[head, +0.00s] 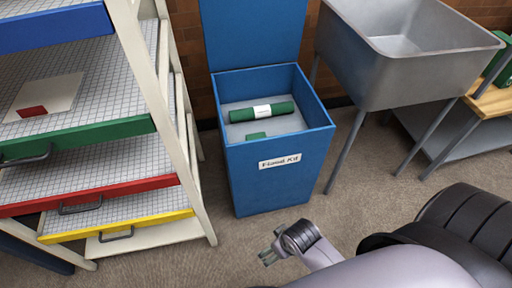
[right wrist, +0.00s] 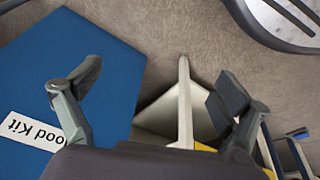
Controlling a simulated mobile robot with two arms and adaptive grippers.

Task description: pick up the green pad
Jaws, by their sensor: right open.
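A small flat green pad (head: 256,135) lies inside the open blue box (head: 250,185), near its front wall, partly hidden by that wall. A green roll with a white band (head: 283,108) lies behind it in the same box. My right gripper (head: 268,256) is low in front of the box, outside it and apart from the pad. In the right wrist view the right gripper (right wrist: 158,85) is open and empty, with the box's blue side (right wrist: 85,75) and white label beside it; the pad is not seen there. My left gripper is not in view.
The box's blue lid (head: 252,32) stands raised at the back. A drawer rack (head: 180,120) with coloured fronts stands close on the left. A grey metal sink (head: 390,75) on legs stands to the right. Carpeted floor is clear in front of the box.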

